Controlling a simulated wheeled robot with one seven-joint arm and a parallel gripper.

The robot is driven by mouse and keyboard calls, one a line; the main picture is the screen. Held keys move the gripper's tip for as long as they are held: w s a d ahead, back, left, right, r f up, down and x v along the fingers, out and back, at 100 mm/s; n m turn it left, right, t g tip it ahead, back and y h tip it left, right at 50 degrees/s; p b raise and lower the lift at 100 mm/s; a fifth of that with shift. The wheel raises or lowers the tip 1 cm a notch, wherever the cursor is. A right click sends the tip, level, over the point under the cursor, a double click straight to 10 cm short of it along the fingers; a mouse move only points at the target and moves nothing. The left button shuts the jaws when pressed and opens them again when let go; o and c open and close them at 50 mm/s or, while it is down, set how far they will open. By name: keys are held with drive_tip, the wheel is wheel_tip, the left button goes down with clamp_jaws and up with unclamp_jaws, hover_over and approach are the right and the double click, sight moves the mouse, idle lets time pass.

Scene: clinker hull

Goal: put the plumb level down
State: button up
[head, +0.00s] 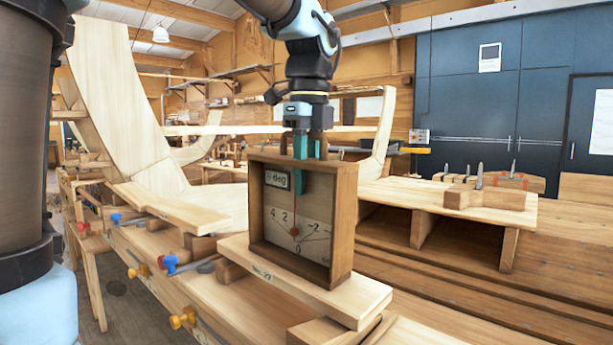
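The plumb level (345,225) is an upright wooden box frame with a pale dial, a red needle and a small plate marked "deg". In the head view it is at the centre, on or just over a pale plank (375,296) marked with a number; its lower edge looks to meet the plank, but a small gap cannot be ruled out. The needle points nearly straight up and down. My gripper (308,148) comes down from above with teal fingers at the box's top edge, and teal also shows inside the frame. It appears shut on the top of the frame; the contact is partly hidden.
Clamps with blue, red and orange handles (172,264) line the plank edge at left. A curved hull plank (115,110) rises at far left. A raised wooden board (410,193) with several clamps and blocks (490,195) is at right. Blue cabinets (490,90) stand behind.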

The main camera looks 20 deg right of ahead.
drive_tip(key=shift+o, duration=1.4)
wheel_tip(320, 180, up, 12)
drive_tip(key=shift+s+d+r, duration=0.1)
drive_tip(key=shift+s+r, duration=0.05)
drive_tip(key=shift+r, duration=0.05)
